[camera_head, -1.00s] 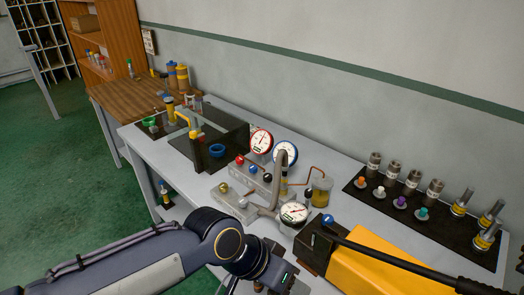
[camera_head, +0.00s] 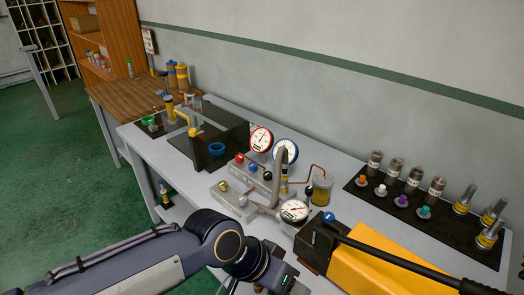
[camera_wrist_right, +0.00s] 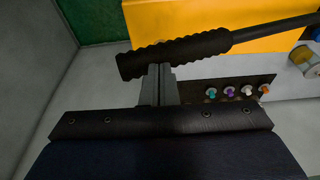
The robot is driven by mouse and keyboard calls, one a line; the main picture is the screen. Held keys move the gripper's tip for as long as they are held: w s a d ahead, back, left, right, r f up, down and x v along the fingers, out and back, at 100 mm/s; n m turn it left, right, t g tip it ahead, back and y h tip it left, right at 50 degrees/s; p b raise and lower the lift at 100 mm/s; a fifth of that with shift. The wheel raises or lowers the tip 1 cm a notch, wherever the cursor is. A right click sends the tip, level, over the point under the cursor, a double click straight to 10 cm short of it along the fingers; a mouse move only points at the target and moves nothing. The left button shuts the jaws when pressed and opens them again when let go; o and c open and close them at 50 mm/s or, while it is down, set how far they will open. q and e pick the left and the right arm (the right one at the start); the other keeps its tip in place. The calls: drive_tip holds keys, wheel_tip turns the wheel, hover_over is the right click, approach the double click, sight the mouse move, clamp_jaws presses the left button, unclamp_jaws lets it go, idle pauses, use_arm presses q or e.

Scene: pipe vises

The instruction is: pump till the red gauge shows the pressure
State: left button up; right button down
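The red-rimmed gauge (camera_head: 261,139) stands upright in the middle of the bench in the head view; its needle is too small to read exactly. A blue-rimmed gauge (camera_head: 286,152) is beside it, and a third gauge (camera_head: 294,211) sits lower, near the pump. The yellow pump (camera_head: 370,265) is at the lower right, with a long black lever (camera_head: 400,260) across it. In the right wrist view, my right gripper (camera_wrist_right: 158,80) is at the lever's ribbed black grip (camera_wrist_right: 185,50) and appears shut on it. My left arm reaches in at the bottom; its fingertips are out of frame.
A manifold with red, black and blue knobs (camera_head: 253,169) and a jar of amber fluid (camera_head: 322,190) stand near the gauges. A dark mat (camera_head: 400,216) with metal cylinders and coloured plugs is at the right.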

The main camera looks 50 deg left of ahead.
drive_tip(key=shift+d+f+b, duration=0.15)
drive_tip(key=shift+f+b, duration=0.3)
drive_tip(key=shift+f, duration=0.2)
drive_tip(key=shift+d+f+b, duration=0.2)
drive_tip(key=shift+f+b, duration=0.3)
drive_tip(key=shift+f, duration=0.15)
drive_tip(key=r+p, duration=0.2)
drive_tip(key=a+r+p, duration=0.1)
drive_tip(key=r+p, duration=0.1)
drive_tip(key=shift+a+r, duration=0.2)
drive_tip(key=shift+r, duration=0.05)
drive_tip(key=shift+r+p, duration=0.3)
drive_tip(key=p+v, duration=0.2)
drive_tip(key=shift+w+r, duration=0.25)
drive_tip(key=shift+r, duration=0.2)
drive_tip(key=shift+w+v, duration=0.25)
drive_tip(key=shift+v, duration=0.8)
